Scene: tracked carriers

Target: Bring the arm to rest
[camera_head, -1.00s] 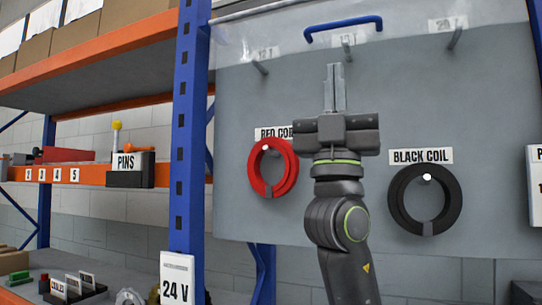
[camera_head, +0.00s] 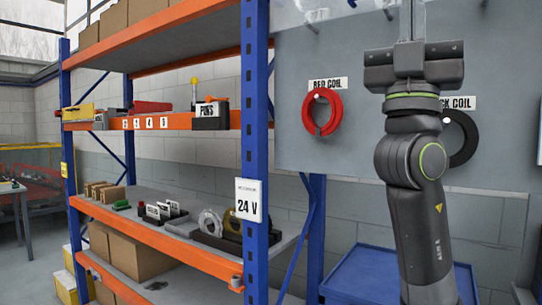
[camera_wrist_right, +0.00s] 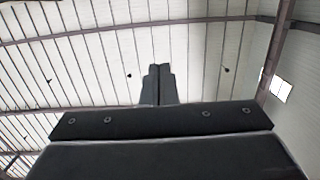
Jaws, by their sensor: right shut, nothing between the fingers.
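My right arm stands upright at the right of the head view, with its gripper (camera_head: 409,28) pointing up in front of the grey board. Its fingers are together and hold nothing. In the right wrist view the shut fingers (camera_wrist_right: 158,84) point up toward the white ceiling, with nothing between them. The top of the gripper is cut off or blends into the board in the head view. My left gripper does not show.
A red coil (camera_head: 335,111) and a black coil (camera_head: 463,139) hang on the grey board (camera_head: 300,75); my arm partly covers the black one. A blue-orange shelf rack (camera_head: 256,95) stands left, holding boxes and small parts. A blue tray or cart (camera_head: 365,268) is below the board.

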